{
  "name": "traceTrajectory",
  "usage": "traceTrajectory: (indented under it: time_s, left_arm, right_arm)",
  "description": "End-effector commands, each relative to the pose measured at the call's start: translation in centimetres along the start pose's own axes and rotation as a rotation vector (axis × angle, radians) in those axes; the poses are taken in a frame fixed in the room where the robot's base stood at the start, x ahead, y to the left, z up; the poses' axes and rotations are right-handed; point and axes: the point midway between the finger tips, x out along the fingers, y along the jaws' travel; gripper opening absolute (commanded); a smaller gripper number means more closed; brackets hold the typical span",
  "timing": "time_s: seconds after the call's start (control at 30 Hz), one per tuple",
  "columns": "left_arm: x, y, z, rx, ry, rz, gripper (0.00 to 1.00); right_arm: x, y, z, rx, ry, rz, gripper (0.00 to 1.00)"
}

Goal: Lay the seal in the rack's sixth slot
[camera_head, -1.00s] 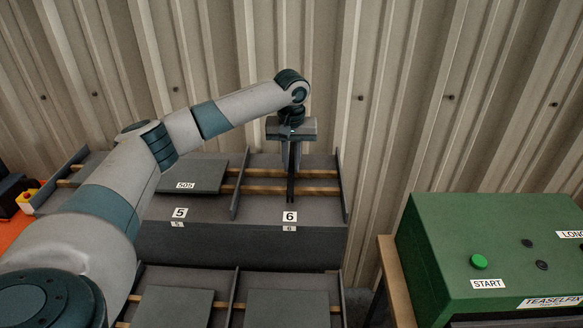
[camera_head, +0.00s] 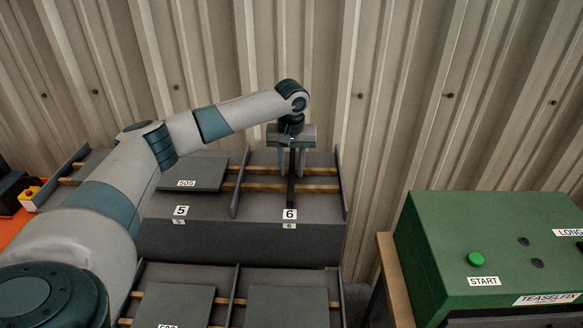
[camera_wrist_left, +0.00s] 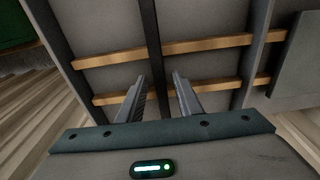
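The seal (camera_head: 292,193) is a thin dark strip. It lies front to back in the rack's sixth slot (camera_head: 318,196), behind the label "6", across the wooden rails. In the left wrist view the seal (camera_wrist_left: 149,35) runs between my fingers, with a gap visible on both sides. My left gripper (camera_head: 291,176) points down over the slot and is open, its fingers on either side of the strip; it also shows in the left wrist view (camera_wrist_left: 159,74). The gripper hides the strip's far end in the head view. My right gripper is not in view.
Slot five holds a dark plate (camera_head: 192,173) marked 505, beyond a divider (camera_head: 240,184). A lower rack tier with more plates (camera_head: 288,305) is in front. A green machine (camera_head: 490,240) with a START button stands at right. A corrugated wall (camera_head: 400,80) is close behind.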

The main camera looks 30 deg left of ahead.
Motion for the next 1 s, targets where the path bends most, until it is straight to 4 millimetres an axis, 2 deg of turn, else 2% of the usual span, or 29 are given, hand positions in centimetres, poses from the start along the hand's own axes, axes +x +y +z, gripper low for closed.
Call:
traceTrajectory:
  time_s: [0.27, 0.8, 1.0]
  left_arm:
    - [-1.4, 0.1, -0.1, 0.001, 0.002, 0.002, 0.32]
    - [-10.1, 0.1, 0.0, 0.0, 0.001, 0.002, 0.32]
    - [-11.8, 0.0, 0.0, 0.0, 0.001, 0.0, 0.32]
  right_arm:
    - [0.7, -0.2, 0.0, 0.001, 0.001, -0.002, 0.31]
    - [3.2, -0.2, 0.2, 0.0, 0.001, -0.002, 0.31]
    - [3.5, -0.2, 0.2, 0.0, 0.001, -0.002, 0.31]
